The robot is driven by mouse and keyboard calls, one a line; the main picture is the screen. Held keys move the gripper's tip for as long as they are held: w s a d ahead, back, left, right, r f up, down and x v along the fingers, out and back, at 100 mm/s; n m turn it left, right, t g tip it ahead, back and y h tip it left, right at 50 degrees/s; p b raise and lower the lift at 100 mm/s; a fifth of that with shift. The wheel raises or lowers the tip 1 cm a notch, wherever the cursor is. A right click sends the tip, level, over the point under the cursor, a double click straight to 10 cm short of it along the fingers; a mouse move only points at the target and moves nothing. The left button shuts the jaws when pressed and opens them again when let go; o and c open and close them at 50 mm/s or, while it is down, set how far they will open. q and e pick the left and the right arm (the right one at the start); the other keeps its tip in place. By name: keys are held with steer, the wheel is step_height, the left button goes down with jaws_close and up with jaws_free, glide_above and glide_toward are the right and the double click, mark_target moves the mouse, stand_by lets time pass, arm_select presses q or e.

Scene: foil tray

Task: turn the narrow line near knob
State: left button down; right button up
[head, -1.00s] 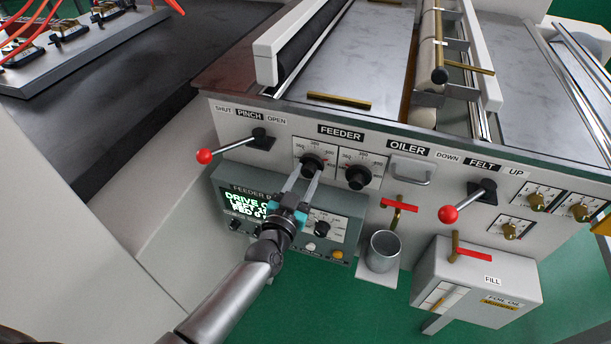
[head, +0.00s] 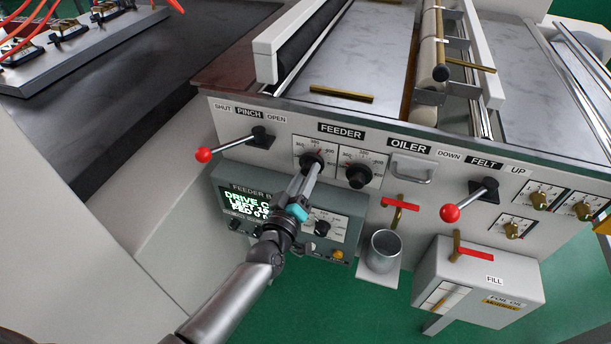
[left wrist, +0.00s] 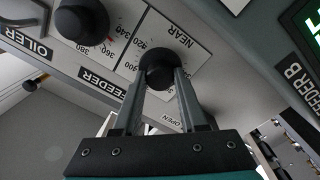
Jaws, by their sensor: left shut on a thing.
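The near knob (left wrist: 158,62) is a round black knob on a white dial plate marked NEAR, with numbers around it. In the head view this knob (head: 311,160) is the left one of two under the FEEDER label. My left gripper (left wrist: 161,84) is shut on it, one finger on each side; in the head view the gripper (head: 310,170) reaches it from below. The fingers hide part of the knob and dial. I cannot make out the knob's pointer. My right gripper is in neither view.
A second black knob (head: 357,175) sits close on the right. A red-balled PINCH lever (head: 205,155) is to the left, and a FELT lever (head: 450,213) to the right. A display box (head: 345,205) stands out below. A metal cup (head: 382,250) is lower right.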

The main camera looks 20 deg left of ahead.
arm_select(q)
steer(key=shift+f+n+b, duration=0.1)
steer(key=shift+n+b, duration=0.25)
steer(key=shift+n, duration=1.95)
steer(key=shift+c, duration=2.2)
jaws_free()
steer(key=s, duration=1.5)
steer(key=shift+s+a+f+p, duration=0.2)
steer(key=shift+a+p, duration=0.1)
steer(key=shift+p, duration=0.1)
